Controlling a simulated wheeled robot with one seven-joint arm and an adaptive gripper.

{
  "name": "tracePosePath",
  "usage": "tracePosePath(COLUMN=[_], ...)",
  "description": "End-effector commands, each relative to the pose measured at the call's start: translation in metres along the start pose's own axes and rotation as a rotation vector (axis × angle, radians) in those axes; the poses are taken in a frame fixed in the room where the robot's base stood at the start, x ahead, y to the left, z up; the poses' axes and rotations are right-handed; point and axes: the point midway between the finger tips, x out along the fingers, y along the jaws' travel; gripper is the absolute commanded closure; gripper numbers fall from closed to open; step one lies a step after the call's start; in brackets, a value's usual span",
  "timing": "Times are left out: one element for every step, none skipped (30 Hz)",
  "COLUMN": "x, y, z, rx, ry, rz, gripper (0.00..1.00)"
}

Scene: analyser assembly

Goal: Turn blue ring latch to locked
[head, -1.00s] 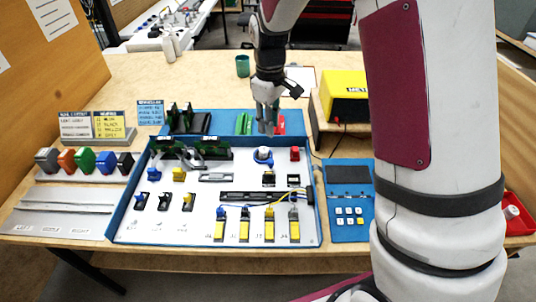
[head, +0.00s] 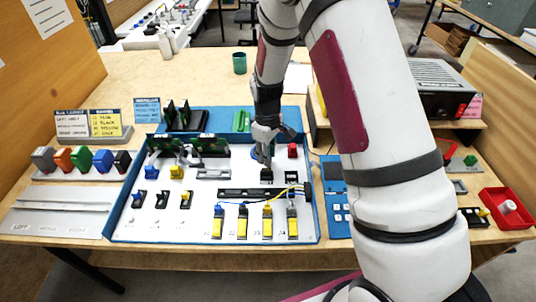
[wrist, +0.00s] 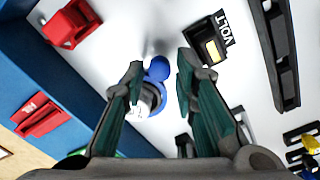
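The blue ring latch (wrist: 158,69) is on the white panel, with a blue knob and a blue ring around a white centre. In the wrist view it lies between the fingers of my gripper (wrist: 160,72), which are open with a gap around the knob. I cannot tell whether either finger touches it. In the head view my gripper (head: 264,146) points down over the latch (head: 256,155) and hides most of it.
A red block (wrist: 70,25) and a module labelled VOLT (wrist: 212,42) sit near the latch. The blue-walled panel box (head: 312,215) also holds black switches (head: 162,199), yellow-tipped connectors (head: 242,228) and a dark slotted bar (head: 250,194). A red tray (head: 507,207) is at the right.

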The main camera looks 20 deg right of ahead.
Motion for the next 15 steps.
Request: tracePosePath(x=[0.0024, 0.0031, 0.0038, 0.0040, 0.0041, 0.0040, 0.0039, 0.0039, 0.0038, 0.0038, 0.0037, 0.0037, 0.0037, 0.0036, 0.0036], y=[0.0000, 0.0001, 0.0002, 0.0002, 0.0002, 0.0002, 0.0002, 0.0002, 0.0002, 0.0002, 0.0002, 0.0002, 0.0002, 0.0002, 0.0002], z=[0.0001, 0.0000, 0.0000, 0.0000, 0.0000, -0.0001, -0.0001, -0.0001, -0.0001, -0.0001, -0.0001, -0.0001, -0.0001, -0.0001, 0.0000], rx=[0.000, 0.000, 0.000, 0.000, 0.000, 0.000, 0.000, 0.000, 0.000, 0.000, 0.000, 0.000, 0.000, 0.000, 0.000], ry=[0.000, 0.000, 0.000, 0.000, 0.000, 0.001, 0.001, 0.001, 0.000, 0.000, 0.000, 0.000, 0.000, 0.000, 0.000], rz=[0.000, 0.000, 0.001, 0.001, 0.001, 0.001, 0.001, 0.001, 0.001, 0.001, 0.001, 0.001, 0.001, 0.001, 0.001], gripper=[0.74, 0.74, 0.74, 0.74, 0.74, 0.74, 0.74, 0.74, 0.74, 0.74, 0.80, 0.90, 0.96, 1.00, 1.00])
